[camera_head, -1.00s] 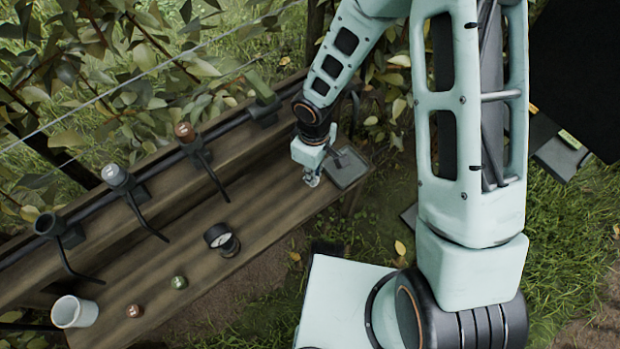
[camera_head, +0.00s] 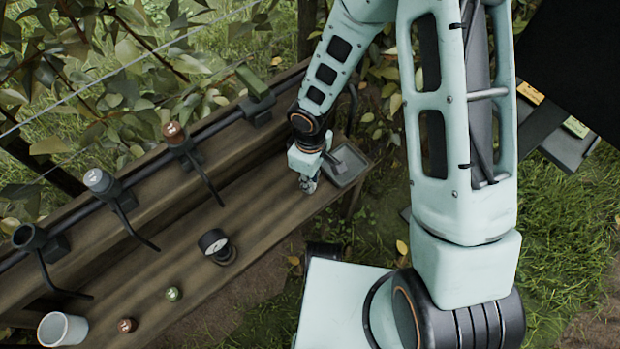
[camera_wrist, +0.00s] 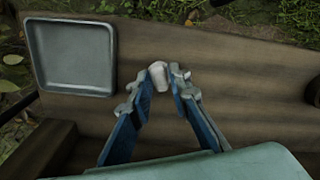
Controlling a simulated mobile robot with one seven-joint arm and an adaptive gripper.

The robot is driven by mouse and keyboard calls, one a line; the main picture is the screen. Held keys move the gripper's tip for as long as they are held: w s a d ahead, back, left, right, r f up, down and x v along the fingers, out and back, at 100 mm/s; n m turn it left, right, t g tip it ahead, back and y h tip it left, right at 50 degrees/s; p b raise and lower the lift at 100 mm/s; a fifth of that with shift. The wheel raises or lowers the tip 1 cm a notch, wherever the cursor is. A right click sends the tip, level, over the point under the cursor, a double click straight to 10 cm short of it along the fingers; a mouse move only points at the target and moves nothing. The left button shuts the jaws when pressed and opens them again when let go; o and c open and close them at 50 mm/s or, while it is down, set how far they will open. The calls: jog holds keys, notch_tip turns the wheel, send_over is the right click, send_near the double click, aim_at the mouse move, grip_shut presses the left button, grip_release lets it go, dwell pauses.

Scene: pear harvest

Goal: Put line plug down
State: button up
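A small whitish plug (camera_wrist: 157,74), which I take for the line plug, is between the fingertips of my gripper (camera_wrist: 164,78) in the wrist view. The two blue fingers converge on it and seem closed around it. Whether the plug touches the wood below I cannot tell. In the head view my gripper (camera_head: 308,184) points down at the far right end of the wooden bench (camera_head: 265,200), beside a square grey tray (camera_head: 346,166). The tray (camera_wrist: 72,57) is empty and left of the fingers in the wrist view. The plug is hard to make out in the head view.
A rail behind the bench carries several holders, with green (camera_head: 253,82), red (camera_head: 174,133) and grey (camera_head: 98,181) pieces and a dark ring (camera_head: 29,237). A gauge (camera_head: 214,243), green cap (camera_head: 173,293), red cap (camera_head: 127,325) and white cup (camera_head: 62,329) stand on the bench.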

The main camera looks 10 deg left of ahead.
jog(key=shift+o, duration=0.9)
notch_tip(320, 180, up, 12)
jog(key=p, duration=0.5)
jog(key=shift+r+p, duration=0.15)
jog(key=shift+p, duration=0.25)
